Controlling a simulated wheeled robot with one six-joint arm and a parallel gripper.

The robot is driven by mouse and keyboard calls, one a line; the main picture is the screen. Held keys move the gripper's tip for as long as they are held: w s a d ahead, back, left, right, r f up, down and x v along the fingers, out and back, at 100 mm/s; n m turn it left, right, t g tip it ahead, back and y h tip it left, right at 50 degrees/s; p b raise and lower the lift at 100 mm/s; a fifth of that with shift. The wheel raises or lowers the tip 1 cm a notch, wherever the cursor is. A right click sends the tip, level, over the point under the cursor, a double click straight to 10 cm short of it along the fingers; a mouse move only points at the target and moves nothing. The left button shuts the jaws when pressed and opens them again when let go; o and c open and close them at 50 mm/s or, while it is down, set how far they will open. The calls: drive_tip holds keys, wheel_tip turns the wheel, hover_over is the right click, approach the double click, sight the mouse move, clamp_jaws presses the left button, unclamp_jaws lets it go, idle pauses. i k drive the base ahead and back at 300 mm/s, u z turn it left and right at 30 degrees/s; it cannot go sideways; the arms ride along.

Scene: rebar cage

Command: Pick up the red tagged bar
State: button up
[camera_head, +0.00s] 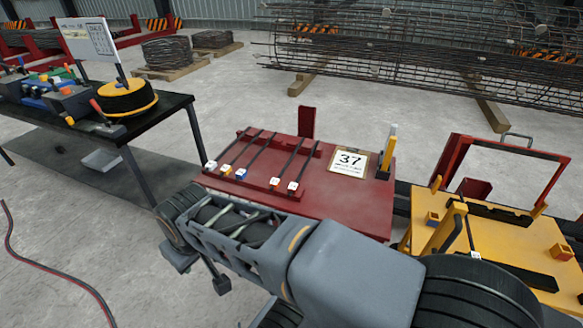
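Several dark bars lie side by side, apart, on the red table (335,205), slanting toward its near left edge. Their near ends carry small coloured tags. A bar with an orange-red tag (275,183) lies between the blue-tagged bar (240,173) and a white-tagged bar (293,187). Another bar with an orange tag (226,169) lies left of the blue one. The tags are small, so I cannot tell for sure which is the red one. My arm crosses the foreground, its far end left of and nearer than the table. No fingertips show clearly; nothing held is visible.
A yellow table (500,240) with a red frame (510,150) is at right. A dark workbench (150,115) with tools is at left. Rebar cages (440,60) are behind.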

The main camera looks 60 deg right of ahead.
sight(293, 188)
drive_tip(key=z, duration=0.45)
drive_tip(key=i, duration=0.8)
drive_tip(key=z, duration=1)
drive_tip(key=i, duration=0.3)
drive_tip(key=z, duration=0.2)
